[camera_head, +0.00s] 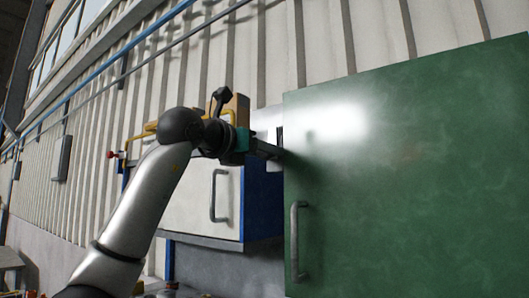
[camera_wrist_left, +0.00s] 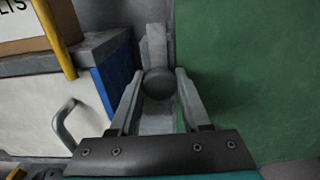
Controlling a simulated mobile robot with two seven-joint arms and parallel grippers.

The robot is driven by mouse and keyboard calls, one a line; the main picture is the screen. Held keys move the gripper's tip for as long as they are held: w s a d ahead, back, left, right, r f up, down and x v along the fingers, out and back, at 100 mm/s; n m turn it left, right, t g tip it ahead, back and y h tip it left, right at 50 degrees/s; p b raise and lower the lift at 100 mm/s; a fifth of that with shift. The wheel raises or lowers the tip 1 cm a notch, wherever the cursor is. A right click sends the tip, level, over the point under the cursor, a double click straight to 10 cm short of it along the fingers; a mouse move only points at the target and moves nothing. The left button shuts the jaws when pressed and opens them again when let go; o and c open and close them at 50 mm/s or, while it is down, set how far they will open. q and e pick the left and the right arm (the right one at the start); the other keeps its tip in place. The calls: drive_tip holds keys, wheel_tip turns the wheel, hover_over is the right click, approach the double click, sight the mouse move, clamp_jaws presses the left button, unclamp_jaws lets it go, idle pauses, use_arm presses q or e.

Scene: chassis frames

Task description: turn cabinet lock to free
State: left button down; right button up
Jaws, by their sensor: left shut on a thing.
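The green cabinet (camera_head: 410,170) fills the right of the head view, with a grey bar handle (camera_head: 297,240) low on its left edge. Its green face also shows in the left wrist view (camera_wrist_left: 255,75). The cabinet lock has a round dark grey knob (camera_wrist_left: 158,83) on a pale grey upright piece (camera_wrist_left: 155,48), beside the green face. My left gripper (camera_head: 275,153) reaches the green cabinet's left edge. In the left wrist view its two fingers (camera_wrist_left: 159,90) stand on both sides of the knob and are shut on it. The lock's exact turn is unclear. My right gripper is out of view.
A white-fronted blue cabinet (camera_head: 198,205) with a grey handle (camera_head: 214,195) stands just left of the green one. A cardboard box (camera_wrist_left: 30,22) and a yellow bar (camera_wrist_left: 54,40) are above it, close to my left wrist. A corrugated wall (camera_head: 320,40) is behind.

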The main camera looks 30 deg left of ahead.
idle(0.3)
use_arm(q)
drive_tip(key=shift+c, duration=1.9)
unclamp_jaws()
drive_tip(key=s+a+b, duration=0.1)
drive_tip(key=s+b, duration=0.3)
drive_tip(key=s, duration=1.1)
drive_tip(key=shift+s+a, duration=0.1)
